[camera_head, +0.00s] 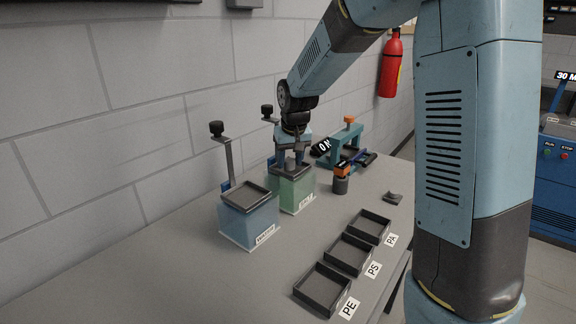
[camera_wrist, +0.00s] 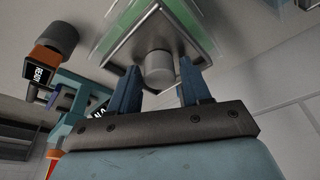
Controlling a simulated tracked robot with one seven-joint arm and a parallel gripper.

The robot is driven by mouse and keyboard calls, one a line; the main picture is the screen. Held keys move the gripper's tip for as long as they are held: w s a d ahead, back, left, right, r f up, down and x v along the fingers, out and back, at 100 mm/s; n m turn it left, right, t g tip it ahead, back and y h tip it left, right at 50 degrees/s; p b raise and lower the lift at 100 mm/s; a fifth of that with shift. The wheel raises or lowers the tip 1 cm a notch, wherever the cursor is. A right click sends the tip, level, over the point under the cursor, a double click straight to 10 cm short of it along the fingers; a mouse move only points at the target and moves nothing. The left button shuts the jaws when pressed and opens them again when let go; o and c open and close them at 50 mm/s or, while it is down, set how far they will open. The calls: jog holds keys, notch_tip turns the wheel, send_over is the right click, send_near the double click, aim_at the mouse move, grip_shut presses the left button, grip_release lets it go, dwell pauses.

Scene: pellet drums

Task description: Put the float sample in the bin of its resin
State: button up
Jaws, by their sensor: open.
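My gripper (camera_head: 291,162) is open and points down over the green tank (camera_head: 297,194) in the head view. In the wrist view its two blue fingers stand either side of a small grey cylinder (camera_wrist: 159,70), with a gap on each side. The cylinder is at the tray of the green tank (camera_wrist: 203,20); in the head view the gripper hides it. A blue tank (camera_head: 250,222) with an empty-looking dark tray stands nearer. Three empty dark bins stand in a row: PE (camera_head: 322,291), PS (camera_head: 349,256) and PA (camera_head: 370,227).
Each tank has an upright bracket with a black knob (camera_head: 217,129). Behind stands a teal frame (camera_head: 346,146) with an orange knob. A dark cylindrical device with an orange top (camera_head: 341,183) and a small dark item (camera_head: 393,197) are to the right. The table between tanks and bins is clear.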

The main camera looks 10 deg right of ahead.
grip_shut()
jog(key=shift+r, duration=0.15)
